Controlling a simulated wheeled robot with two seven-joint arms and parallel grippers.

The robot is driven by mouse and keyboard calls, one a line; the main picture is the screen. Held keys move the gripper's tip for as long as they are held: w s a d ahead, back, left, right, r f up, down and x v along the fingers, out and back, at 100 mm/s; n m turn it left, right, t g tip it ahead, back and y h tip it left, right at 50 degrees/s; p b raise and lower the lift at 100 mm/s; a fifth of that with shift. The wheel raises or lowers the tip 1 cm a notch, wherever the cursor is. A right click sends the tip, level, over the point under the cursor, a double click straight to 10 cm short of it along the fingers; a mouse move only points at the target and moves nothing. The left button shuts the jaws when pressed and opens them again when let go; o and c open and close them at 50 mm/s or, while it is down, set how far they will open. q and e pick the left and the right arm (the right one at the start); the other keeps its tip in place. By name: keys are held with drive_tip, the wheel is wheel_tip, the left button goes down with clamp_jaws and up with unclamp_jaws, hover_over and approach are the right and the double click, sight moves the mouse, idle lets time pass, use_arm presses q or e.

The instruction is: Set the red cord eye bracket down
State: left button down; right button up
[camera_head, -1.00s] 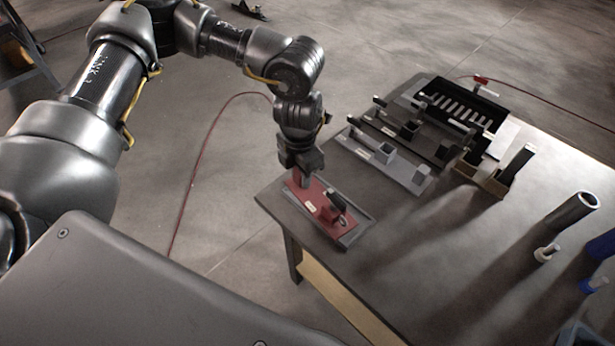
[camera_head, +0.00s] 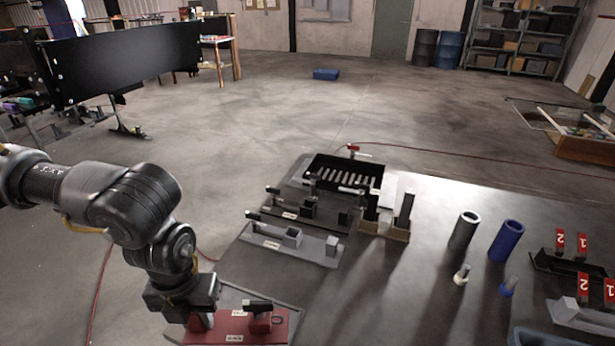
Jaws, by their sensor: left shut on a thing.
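The red cord eye bracket (camera_head: 247,325) is a flat red plate with a raised red block, a black piece on top and small pale labels. It is at the bottom of the head view, over a grey tray (camera_head: 284,305) at the table's near left corner. Whether it rests fully on the tray or hangs just above it I cannot tell. My left gripper (camera_head: 201,318) points down and is shut on the bracket's raised left end; its fingertips are mostly hidden. My right gripper is not in view.
Behind the bracket on the table (camera_head: 420,292) are a light grey fixture (camera_head: 318,252), darker fixtures and a black slotted tray (camera_head: 345,172). A grey tube (camera_head: 464,230) and a blue tube (camera_head: 506,240) stand at the right. The table between is clear.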

use_arm(q)
drive_tip(key=n, duration=0.4)
drive_tip(key=w+n, duration=0.1)
drive_tip(key=n, duration=0.1)
drive_tip(key=shift+a+f+n, duration=0.2)
drive_tip(key=shift+f+n, duration=0.1)
drive_tip(key=shift+f, duration=0.05)
drive_tip(key=n, duration=0.3)
drive_tip(key=shift+w+a+f, duration=0.15)
drive_tip(key=shift+w+f, duration=0.05)
drive_tip(key=n, duration=0.6)
drive_tip(key=shift+w+a+f, duration=0.25)
drive_tip(key=shift+w+f, duration=0.05)
drive_tip(key=shift+w, duration=0.1)
drive_tip(key=n, duration=0.4)
drive_tip(key=shift+w+a+f, duration=0.15)
drive_tip(key=shift+w+f, duration=0.05)
drive_tip(key=shift+w, duration=0.05)
drive_tip(key=n, duration=0.5)
drive_tip(key=shift+w+a+f, duration=0.3)
drive_tip(key=shift+w, duration=0.05)
drive_tip(key=n, duration=0.5)
drive_tip(key=w+a+n, duration=0.1)
drive_tip(key=n, duration=0.2)
drive_tip(key=shift+f, duration=0.4)
